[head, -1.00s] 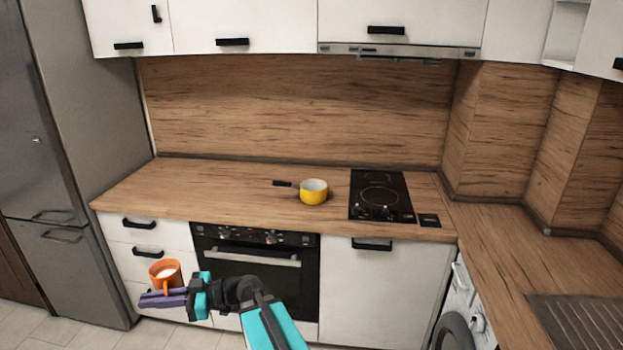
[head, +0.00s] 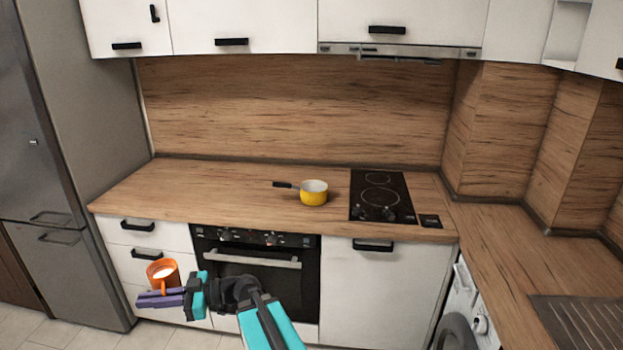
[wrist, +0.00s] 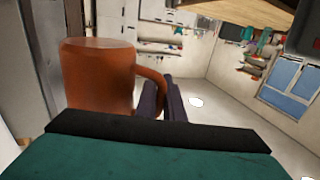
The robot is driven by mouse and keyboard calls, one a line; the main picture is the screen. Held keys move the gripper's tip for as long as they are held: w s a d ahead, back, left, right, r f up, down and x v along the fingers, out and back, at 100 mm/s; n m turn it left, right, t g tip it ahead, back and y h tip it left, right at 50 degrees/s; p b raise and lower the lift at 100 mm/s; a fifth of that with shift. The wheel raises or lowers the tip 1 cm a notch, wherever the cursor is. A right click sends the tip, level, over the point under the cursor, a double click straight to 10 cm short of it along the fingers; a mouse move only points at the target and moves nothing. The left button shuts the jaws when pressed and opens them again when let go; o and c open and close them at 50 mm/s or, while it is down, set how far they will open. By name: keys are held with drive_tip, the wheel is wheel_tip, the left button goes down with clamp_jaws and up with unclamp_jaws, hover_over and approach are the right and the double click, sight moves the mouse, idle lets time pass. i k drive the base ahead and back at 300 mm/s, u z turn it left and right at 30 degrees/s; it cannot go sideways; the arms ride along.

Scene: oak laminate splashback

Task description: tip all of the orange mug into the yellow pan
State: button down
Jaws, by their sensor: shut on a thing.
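The orange mug (head: 162,275) is upright in my gripper (head: 163,297), in front of the white drawers and below counter height. Its contents look whitish from above. In the wrist view the mug (wrist: 98,78) fills the left, and the purple fingers (wrist: 163,100) are shut at its handle. The yellow pan (head: 313,197) stands on the wooden counter, left of the hob, its dark handle pointing left. Its inside looks pale; I cannot make out anything in it. My gripper is well to the left of the pan, lower and nearer to me.
The wooden counter (head: 200,185) is clear left of the pan. A black hob (head: 381,197) lies right of it. The oven (head: 255,265) and drawers front the counter. A tall fridge (head: 85,130) stands at the left, and white cupboards and a hood (head: 400,50) hang above.

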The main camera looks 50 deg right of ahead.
sight(299, 190)
drive_tip(key=i, duration=0.9)
